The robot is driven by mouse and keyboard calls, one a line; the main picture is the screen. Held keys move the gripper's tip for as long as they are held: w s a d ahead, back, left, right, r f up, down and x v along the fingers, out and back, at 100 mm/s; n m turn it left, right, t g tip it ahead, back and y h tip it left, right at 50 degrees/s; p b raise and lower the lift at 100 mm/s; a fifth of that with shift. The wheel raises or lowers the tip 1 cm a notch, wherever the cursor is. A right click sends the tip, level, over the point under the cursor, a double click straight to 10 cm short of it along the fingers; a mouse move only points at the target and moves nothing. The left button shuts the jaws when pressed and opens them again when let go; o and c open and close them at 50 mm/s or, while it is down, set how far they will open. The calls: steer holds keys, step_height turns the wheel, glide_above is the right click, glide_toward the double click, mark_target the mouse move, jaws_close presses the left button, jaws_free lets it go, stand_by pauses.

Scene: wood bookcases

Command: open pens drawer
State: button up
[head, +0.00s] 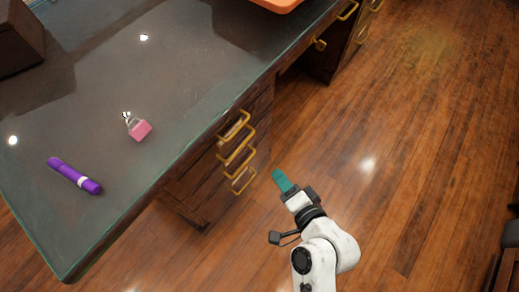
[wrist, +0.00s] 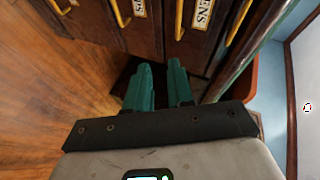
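The pens drawer shows in the wrist view, where a white label ending in "ENS" (wrist: 203,14) sits between two gold handles (wrist: 180,18) at the top of the picture; the label's start is cut off. In the head view, the stack of dark wood drawers (head: 205,185) with several gold handles (head: 238,154) is under the desk's near right side. The drawer fronts look shut. My gripper (wrist: 160,86) has two teal fingers a little apart with nothing between them. In the head view my gripper (head: 282,180) is right of the lowest handle, apart from it.
The desk top (head: 180,80) overhangs beside the drawers. A purple marker (head: 74,175) and a pink-based small object (head: 139,130) lie on it, with an orange tray (head: 277,3) at the back. Open wood floor (head: 400,140) lies to the right.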

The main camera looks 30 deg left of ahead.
steer(key=m+y+b, duration=0.2)
glide_toward(242, 144)
steer(key=f, duration=0.1)
steer(key=shift+t, duration=0.3)
steer(key=x, duration=1)
steer(key=shift+a+r+b, duration=0.1)
steer(key=shift+r+b, duration=0.05)
steer(key=shift+b, duration=0.15)
steer(key=shift+c, duration=0.2)
jaws_close()
